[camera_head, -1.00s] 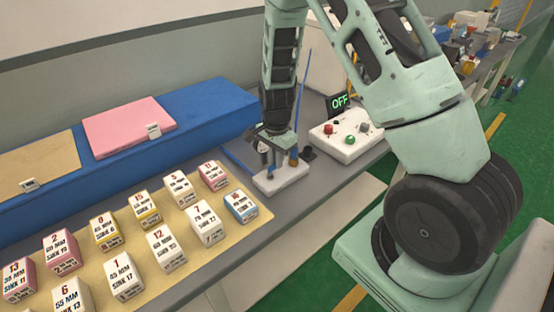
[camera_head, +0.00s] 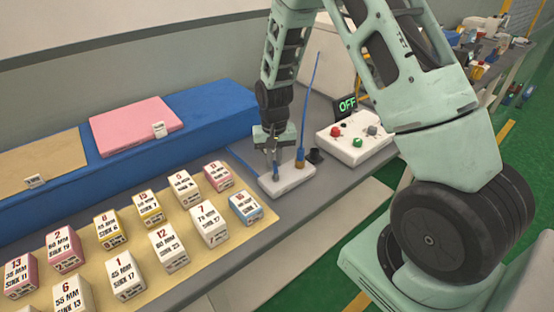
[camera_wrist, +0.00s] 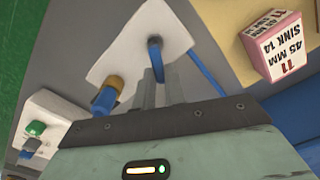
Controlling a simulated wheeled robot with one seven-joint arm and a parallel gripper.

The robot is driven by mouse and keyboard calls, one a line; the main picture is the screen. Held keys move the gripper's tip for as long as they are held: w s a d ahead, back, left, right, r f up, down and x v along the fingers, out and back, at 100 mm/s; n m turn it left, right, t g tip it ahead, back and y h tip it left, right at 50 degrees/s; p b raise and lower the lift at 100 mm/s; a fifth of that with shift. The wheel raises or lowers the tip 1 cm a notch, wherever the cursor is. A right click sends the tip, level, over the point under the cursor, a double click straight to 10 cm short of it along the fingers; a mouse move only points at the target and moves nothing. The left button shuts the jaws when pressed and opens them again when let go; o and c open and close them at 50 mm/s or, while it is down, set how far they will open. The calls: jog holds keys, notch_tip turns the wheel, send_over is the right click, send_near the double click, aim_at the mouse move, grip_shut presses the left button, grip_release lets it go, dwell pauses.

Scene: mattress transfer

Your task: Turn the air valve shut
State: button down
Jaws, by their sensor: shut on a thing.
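A white valve block (camera_head: 297,179) stands on the grey bench, and its face fills the upper middle of the wrist view (camera_wrist: 128,38). A blue lever-like piece (camera_wrist: 157,65) rises from a dark round fitting (camera_wrist: 154,41) on the block. My gripper (camera_head: 275,172) points down over the left part of the block. Its two fingers (camera_wrist: 160,92) are shut on the blue piece, which they partly hide. A brass fitting (camera_head: 300,157) with a blue tube stands on the same block, right of my gripper, and shows in the wrist view (camera_wrist: 115,83).
Numbered blocks (camera_head: 210,226) stand on a tan mat at the left. A blue hose (camera_wrist: 205,75) runs beside the fingers. A blue mattress (camera_head: 210,115) lies behind.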

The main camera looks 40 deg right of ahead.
aim_at(270, 174)
jog(key=n, duration=0.3)
jog(key=a+n, duration=0.1)
jog(key=n, duration=0.1)
jog(key=shift+w+a+n, duration=0.15)
jog(key=shift+n, duration=0.25)
dwell(0.4)
jog(key=c, duration=1.5)
grip_release()
jog(key=shift+o, duration=0.2)
jog(key=shift+r, duration=0.1)
notch_tip(270, 174, up, 17)
jog(key=b, duration=0.2)
jog(key=shift+r, duration=0.15)
